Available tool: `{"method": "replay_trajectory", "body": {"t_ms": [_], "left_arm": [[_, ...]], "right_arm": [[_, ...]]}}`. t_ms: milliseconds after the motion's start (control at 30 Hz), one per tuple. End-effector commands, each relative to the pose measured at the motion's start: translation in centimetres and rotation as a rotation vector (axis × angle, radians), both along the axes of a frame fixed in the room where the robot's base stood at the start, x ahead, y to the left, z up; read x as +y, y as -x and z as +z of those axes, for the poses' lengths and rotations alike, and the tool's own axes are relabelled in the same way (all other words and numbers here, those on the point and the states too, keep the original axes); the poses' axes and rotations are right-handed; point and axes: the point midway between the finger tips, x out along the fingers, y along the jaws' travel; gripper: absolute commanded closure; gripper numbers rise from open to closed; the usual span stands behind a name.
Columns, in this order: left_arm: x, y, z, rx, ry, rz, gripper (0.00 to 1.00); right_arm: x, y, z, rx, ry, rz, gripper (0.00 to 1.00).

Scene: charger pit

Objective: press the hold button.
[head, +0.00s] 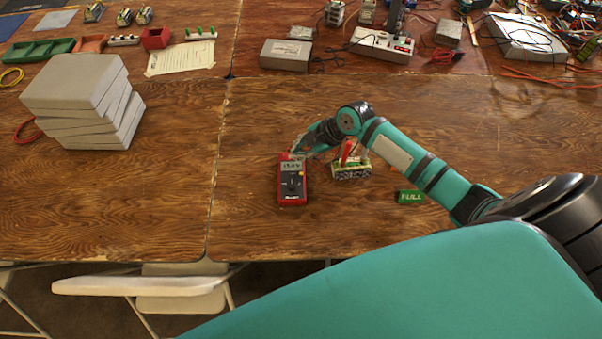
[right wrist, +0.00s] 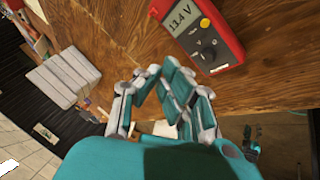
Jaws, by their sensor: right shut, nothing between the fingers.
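A red multimeter (head: 292,190) with a dark face lies on the wooden table. It also shows in the right wrist view (right wrist: 207,45), its screen reading 13.4 V. Small buttons and a round dial (right wrist: 209,53) sit below the screen; which one is the hold button is too small to read. My right gripper (head: 298,153) is at the screen end of the meter in the head view. In the right wrist view the gripper (right wrist: 154,72) has its fingertips together, holds nothing and appears beside the meter, off its buttons. Contact cannot be told. My left gripper is out of view.
A battery pack (head: 352,173) with a red probe on it stands right of the meter, close to my right arm. A green FULL tag (head: 410,197) lies farther right. A stack of grey boxes (head: 85,100) stands at left. The table left of the meter is clear.

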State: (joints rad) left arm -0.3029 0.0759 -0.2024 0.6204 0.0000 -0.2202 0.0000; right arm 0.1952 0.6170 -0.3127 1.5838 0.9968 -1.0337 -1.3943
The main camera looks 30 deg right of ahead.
Motion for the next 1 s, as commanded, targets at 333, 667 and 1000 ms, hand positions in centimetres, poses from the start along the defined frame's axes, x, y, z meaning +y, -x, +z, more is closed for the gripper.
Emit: {"method": "replay_trajectory", "body": {"t_ms": [333,667,1000], "left_arm": [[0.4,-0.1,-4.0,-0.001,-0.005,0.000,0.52],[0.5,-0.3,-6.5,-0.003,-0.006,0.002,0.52],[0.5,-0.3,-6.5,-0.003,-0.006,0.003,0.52]], "right_arm": [[0.0,0.1,-5.0,0.002,0.000,-0.002,1.00],[0.0,0.0,-8.1,0.001,0.000,-0.001,1.00],[0.0,0.0,-8.0,0.001,0.001,-0.001,1.00]]}}
